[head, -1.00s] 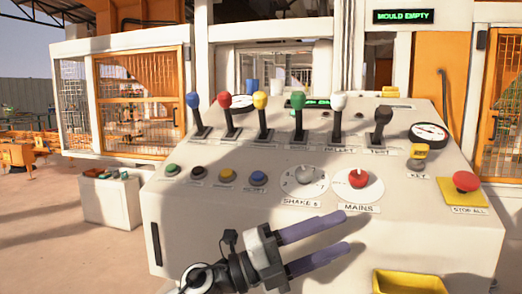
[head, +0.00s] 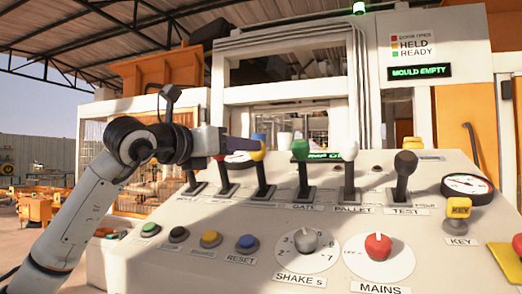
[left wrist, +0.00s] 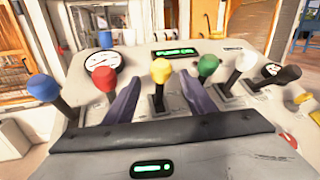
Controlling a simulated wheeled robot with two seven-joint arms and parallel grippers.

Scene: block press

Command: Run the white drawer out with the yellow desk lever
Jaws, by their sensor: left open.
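The yellow desk lever (head: 258,153) stands upright on the sloped white desk, its round knob on a black stem. My left gripper (head: 226,142) reaches in from the left at knob height, its purple fingers pointing at the yellow knob. In the left wrist view the open fingers (left wrist: 159,85) lie on either side of the yellow lever (left wrist: 161,70), with a gap on both sides. The red lever is outside the left finger and the green lever outside the right. I cannot make out the white drawer. My right gripper is not in view.
Blue (left wrist: 43,88), red (left wrist: 104,79), green (head: 300,149), white (head: 349,149) and black (head: 405,163) levers share the row. Buttons, the shake dial (head: 306,242) and the red mains knob (head: 378,247) sit in front. A screen (head: 419,72) reads MOULD EMPTY.

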